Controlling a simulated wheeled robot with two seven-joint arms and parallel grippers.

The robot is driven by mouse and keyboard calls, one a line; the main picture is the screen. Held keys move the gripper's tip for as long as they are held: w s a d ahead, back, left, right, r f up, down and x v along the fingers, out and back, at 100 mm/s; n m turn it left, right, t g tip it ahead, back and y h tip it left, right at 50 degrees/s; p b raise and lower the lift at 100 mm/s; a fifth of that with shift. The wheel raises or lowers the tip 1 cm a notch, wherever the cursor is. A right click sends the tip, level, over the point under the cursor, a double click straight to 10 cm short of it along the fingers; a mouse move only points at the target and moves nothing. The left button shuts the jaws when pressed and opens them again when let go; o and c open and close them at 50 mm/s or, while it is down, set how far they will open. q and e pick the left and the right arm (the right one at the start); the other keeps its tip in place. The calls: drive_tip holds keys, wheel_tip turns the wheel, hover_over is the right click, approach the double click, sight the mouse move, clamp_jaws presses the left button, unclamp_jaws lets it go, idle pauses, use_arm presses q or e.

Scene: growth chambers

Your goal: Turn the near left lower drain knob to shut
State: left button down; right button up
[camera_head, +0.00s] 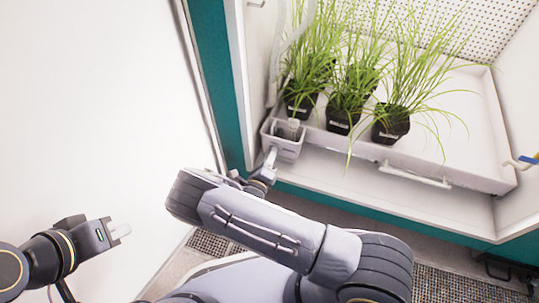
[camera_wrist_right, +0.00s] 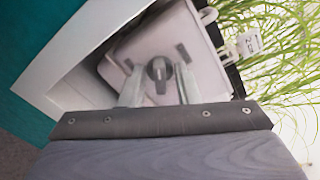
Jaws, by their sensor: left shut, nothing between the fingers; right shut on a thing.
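The dark drain knob (camera_wrist_right: 158,72) sits on the face of a pale grey box (camera_wrist_right: 178,38) in the right wrist view. Its bar points roughly up and down in that picture, with a small dark mark on either side. My right gripper (camera_wrist_right: 160,84) has one finger on each side of the knob and is shut on it. In the head view, my right gripper (camera_head: 270,160) is at the front of the grey box (camera_head: 283,147), and the knob is hidden there. My left gripper (camera_head: 121,232) is shut and empty, away to the left in front of the white surface.
A white tray (camera_head: 450,178) in the chamber holds several black pots (camera_head: 391,133) of tall grass. A white handle (camera_head: 414,177) is on the tray's front. A teal frame (camera_head: 214,60) edges the chamber. Free space surrounds my left gripper.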

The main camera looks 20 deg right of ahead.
drive_tip(key=n, duration=0.5)
drive_tip(key=shift+a+f+n, duration=0.1)
drive_tip(key=shift+n, duration=0.2)
idle(0.5)
drive_tip(key=o, duration=0.6)
drive_tip(key=p+v, duration=0.3)
drive_tip(key=v, duration=0.4)
drive_tip(key=shift+s+a, duration=0.25)
drive_tip(key=shift+s, duration=0.05)
